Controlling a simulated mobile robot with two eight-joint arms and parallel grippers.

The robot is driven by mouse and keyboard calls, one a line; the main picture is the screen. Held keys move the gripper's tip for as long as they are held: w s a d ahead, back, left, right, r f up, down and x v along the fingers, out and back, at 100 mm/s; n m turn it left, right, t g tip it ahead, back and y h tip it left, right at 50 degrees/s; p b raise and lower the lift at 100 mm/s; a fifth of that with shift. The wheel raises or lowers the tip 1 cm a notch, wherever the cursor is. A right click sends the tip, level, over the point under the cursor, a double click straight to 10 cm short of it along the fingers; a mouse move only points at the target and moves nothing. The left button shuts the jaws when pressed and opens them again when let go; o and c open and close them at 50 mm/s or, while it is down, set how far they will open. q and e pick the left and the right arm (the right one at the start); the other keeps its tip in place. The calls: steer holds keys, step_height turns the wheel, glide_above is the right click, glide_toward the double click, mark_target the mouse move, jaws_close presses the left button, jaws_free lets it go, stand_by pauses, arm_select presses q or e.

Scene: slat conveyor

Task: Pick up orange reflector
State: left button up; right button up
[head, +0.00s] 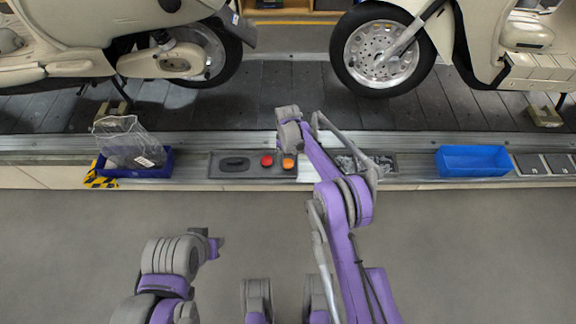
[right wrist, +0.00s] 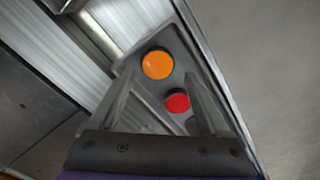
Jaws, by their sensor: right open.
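The orange reflector (head: 288,162) is a round disc at the right end of a grey tray (head: 222,167) on the conveyor's near edge. It shows whole in the right wrist view (right wrist: 157,64). A red disc (head: 267,160) lies beside it, also in the wrist view (right wrist: 177,102). My right gripper (right wrist: 160,72) is open and empty, its fingers apart on either side of the view of the discs; I see no contact. In the head view my right arm reaches over the tray's right end.
A blue bin (head: 135,172) with a clear bag (head: 125,140) stands left of the tray. A compartment with grey pieces (head: 375,163) and an empty blue bin (head: 473,161) are to the right. Cream scooters (head: 180,60) stand on the dark slats behind. The near floor is clear.

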mark_target(288, 163)
steer(key=f+b, duration=0.1)
steer(key=f, duration=0.4)
steer(key=shift+w+f, duration=0.15)
steer(key=shift+w, duration=0.05)
steer(key=shift+c, duration=0.3)
steer(key=c, duration=1)
steer(key=shift+c, duration=0.2)
step_height(288, 163, up, 10)
steer(key=p, duration=0.1)
steer(key=shift+p, duration=0.35)
